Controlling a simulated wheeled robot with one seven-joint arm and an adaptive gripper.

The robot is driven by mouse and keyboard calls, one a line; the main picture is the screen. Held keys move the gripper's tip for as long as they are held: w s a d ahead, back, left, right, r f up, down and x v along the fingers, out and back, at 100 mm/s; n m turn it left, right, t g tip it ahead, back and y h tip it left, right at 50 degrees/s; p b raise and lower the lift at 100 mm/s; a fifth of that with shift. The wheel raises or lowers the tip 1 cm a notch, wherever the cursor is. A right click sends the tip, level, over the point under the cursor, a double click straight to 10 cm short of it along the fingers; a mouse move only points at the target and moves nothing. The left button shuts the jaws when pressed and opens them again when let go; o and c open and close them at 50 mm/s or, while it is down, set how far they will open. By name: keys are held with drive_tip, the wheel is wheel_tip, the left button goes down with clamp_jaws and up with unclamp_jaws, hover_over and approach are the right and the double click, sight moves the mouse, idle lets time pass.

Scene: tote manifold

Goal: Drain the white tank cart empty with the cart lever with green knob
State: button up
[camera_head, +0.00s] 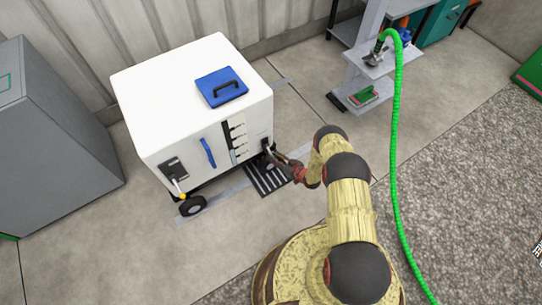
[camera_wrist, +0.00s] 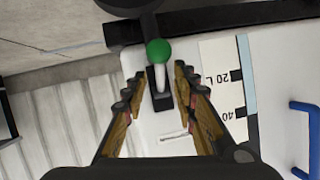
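The white tank cart (camera_head: 165,80) stands left of centre in the head view, with a blue lid on top. The cart lever with green knob (camera_wrist: 158,52) shows in the wrist view, its pale stem rising from a dark slot. My gripper (camera_wrist: 157,85) is open, with its fingers on either side of the lever; I cannot tell whether they touch it. In the head view my gripper (camera_head: 274,154) is at the cart's right front edge and hides the green knob. A level gauge (camera_wrist: 243,75) marked 20 L and 40 shows pale blue in its strip.
A second lever with a yellow knob (camera_head: 183,195) is at the cart's left front. A floor grate (camera_head: 268,180) lies below my gripper. A green hose (camera_head: 396,150) runs from a stand at the right. A grey cabinet (camera_head: 55,140) stands left.

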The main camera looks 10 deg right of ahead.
drive_tip(key=shift+b+x, duration=0.6)
drive_tip(key=shift+x, duration=1.4)
clamp_jaws()
drive_tip(key=shift+s, duration=0.1)
